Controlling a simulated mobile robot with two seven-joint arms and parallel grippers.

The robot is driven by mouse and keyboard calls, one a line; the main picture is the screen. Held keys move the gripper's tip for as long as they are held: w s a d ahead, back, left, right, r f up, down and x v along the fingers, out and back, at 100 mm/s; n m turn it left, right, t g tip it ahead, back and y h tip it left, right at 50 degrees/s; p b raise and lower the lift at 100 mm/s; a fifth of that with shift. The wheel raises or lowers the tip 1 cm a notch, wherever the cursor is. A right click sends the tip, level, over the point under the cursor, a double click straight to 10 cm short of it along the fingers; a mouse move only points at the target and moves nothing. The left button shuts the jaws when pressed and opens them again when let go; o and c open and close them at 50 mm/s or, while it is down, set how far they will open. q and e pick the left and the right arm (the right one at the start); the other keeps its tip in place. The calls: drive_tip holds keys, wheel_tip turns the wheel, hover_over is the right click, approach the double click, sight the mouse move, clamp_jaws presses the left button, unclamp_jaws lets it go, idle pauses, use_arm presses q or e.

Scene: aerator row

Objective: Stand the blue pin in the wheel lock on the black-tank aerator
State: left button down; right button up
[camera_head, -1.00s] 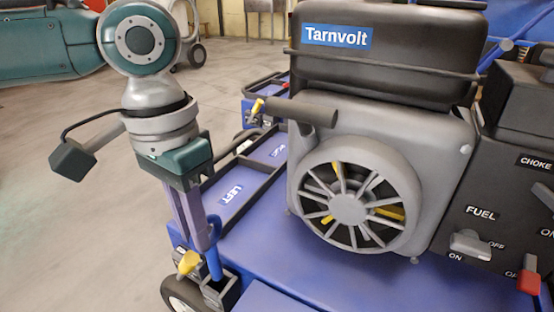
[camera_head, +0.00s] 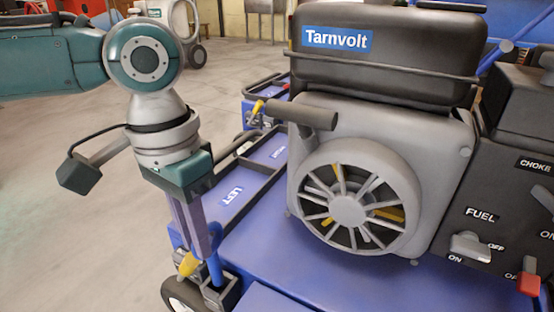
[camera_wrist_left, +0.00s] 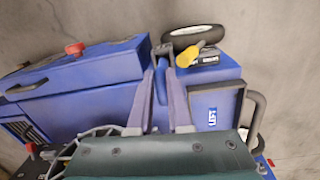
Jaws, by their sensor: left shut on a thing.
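The black-tank aerator, with its black tank (camera_head: 390,62) labelled Tarnvolt, fills the right of the head view. Its wheel lock (camera_head: 230,293) is a grey bracket beside the front wheel (camera_head: 180,296). My left gripper (camera_head: 207,250) is shut on the blue pin (camera_head: 215,271), just above the lock. The pin is nearly upright, and its lower end reaches the bracket; I cannot tell if it is inside. In the left wrist view the pin (camera_wrist_left: 161,80) shows between the fingers. A yellow part (camera_head: 187,264) sits beside it. My right gripper is not in view.
The blue deck (camera_head: 310,268) lies right of the lock, with a dark-railed tray labelled LEFT (camera_head: 232,196) behind it. The engine's fan housing (camera_head: 352,200) stands further right. Open grey floor (camera_head: 60,230) is at the left.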

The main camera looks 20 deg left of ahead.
use_arm(q)
drive_tip(key=shift+f+b, duration=0.8)
drive_tip(key=shift+f, duration=1.45)
drive_tip(key=c, duration=1)
unclamp_jaws()
drive_tip(key=shift+o, duration=1.2)
drive_tip(key=shift+d, duration=0.15)
drive_tip(key=shift+f, duration=0.1)
